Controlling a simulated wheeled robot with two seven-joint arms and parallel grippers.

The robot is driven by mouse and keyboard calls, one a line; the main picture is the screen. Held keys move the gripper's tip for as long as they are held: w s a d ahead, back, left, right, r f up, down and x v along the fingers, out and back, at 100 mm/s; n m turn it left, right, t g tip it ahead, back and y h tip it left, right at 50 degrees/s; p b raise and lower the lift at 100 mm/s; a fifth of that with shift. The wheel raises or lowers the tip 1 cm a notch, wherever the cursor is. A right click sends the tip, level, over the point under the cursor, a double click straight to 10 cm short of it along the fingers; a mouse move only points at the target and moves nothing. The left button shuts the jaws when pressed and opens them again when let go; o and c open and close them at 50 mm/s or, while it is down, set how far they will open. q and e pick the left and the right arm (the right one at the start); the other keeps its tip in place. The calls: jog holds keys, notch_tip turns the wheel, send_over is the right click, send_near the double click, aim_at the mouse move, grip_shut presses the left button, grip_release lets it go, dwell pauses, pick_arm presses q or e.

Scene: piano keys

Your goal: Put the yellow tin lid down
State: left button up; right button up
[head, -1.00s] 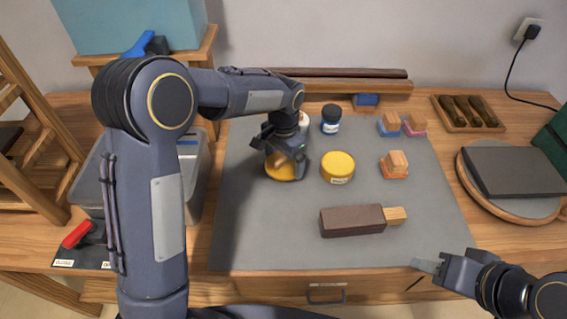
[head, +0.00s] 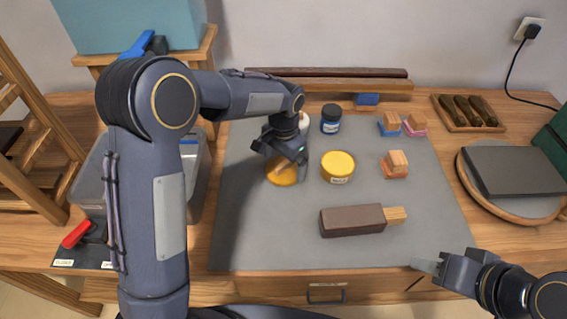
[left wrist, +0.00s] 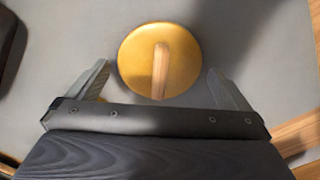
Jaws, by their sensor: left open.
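The yellow tin lid (head: 283,174) lies on the grey mat, left of the yellow tin (head: 338,167). In the left wrist view the lid (left wrist: 135,62) is a round yellow disc with a wooden bar-like handle (left wrist: 160,70) across it. My left gripper (head: 287,170) is just above the lid. Its two fingers stand wide apart on either side of the lid in the left wrist view, with gaps between, so it is open and empty. My right gripper (head: 428,265) is at the mat's front right corner; its jaw opening is too small to tell.
A dark brown block with a wooden end (head: 352,220) lies in front of the tin. A blue-labelled jar (head: 331,119), small brushes or blocks (head: 396,164) and a tray of dark pieces (head: 467,112) stand behind and right. The mat's front left (head: 260,235) is clear.

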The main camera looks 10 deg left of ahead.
aim_at(284, 163)
pick_arm(q)
notch_tip(284, 163, up, 10)
jog(key=r, duration=0.1)
jog(key=s+a+r+n+h, duration=0.2)
jog(key=s+a+r, duration=0.1)
jog(key=s+a, duration=0.2)
jog(key=s+a+f+n+t+h, duration=0.1)
jog(key=s+a+n+t, duration=0.1)
jog(key=s, duration=0.9)
jog(key=s+a+f+n+t, duration=0.1)
jog(key=s+a+n+t, duration=0.2)
jog(key=s, duration=0.8)
jog(key=shift+s+f+n+t+h, duration=0.15)
jog(key=shift+s+n+t+h, duration=0.2)
jog(key=shift+n, duration=0.45)
jog(key=shift+a, duration=0.1)
notch_tip(284, 163, up, 2)
jog(key=p, duration=0.2)
jog(key=shift+p, duration=0.3)
